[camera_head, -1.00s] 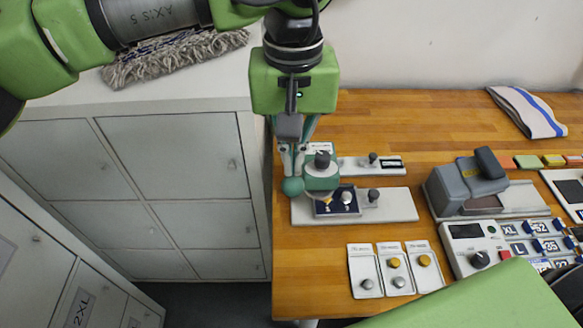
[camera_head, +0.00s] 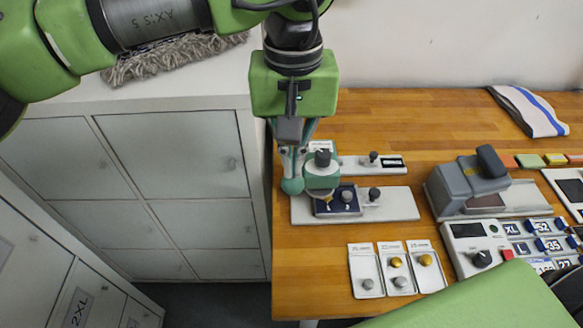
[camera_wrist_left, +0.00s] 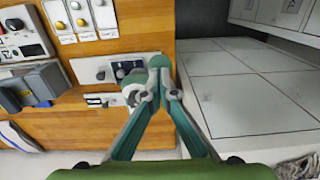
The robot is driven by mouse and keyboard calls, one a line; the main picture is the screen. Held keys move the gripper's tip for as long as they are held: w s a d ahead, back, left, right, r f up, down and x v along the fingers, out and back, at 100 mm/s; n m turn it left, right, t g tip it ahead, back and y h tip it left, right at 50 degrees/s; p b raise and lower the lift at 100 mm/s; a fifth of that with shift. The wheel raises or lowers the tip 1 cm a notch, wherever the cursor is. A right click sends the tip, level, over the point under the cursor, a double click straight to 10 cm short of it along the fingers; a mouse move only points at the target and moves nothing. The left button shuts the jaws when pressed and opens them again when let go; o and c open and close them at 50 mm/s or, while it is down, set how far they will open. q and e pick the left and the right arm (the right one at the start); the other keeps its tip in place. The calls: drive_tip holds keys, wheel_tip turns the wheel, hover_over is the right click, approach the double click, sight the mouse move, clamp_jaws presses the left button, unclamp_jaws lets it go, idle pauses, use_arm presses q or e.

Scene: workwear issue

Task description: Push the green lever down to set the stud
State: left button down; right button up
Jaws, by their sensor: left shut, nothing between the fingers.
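The stud press (camera_head: 322,178) is a teal body with a dark top knob, on a pale base plate (camera_head: 400,205) at the table's left end. Its green lever ends in a round ball (camera_head: 292,187) on the press's left side. A dark navy piece (camera_head: 345,203) with a silver stud lies under and beside the press head. My left gripper (camera_head: 292,167) is shut and empty, pointing down with its fingertips at the lever ball. In the left wrist view, the fingertips (camera_wrist_left: 160,75) meet right beside the ball (camera_wrist_left: 158,62); contact is hard to tell. My right gripper is out of view.
Behind the press stands a smaller pale plate with a dark knob (camera_head: 373,158). Stud trays (camera_head: 366,274) lie in front. A grey stapler-like device (camera_head: 468,183) and a control box (camera_head: 478,244) stand to the right. Grey cabinets (camera_head: 175,160) fill the left side.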

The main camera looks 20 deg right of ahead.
use_arm(q)
drive_tip(key=shift+f+b, duration=0.3)
drive_tip(key=shift+f, duration=0.2)
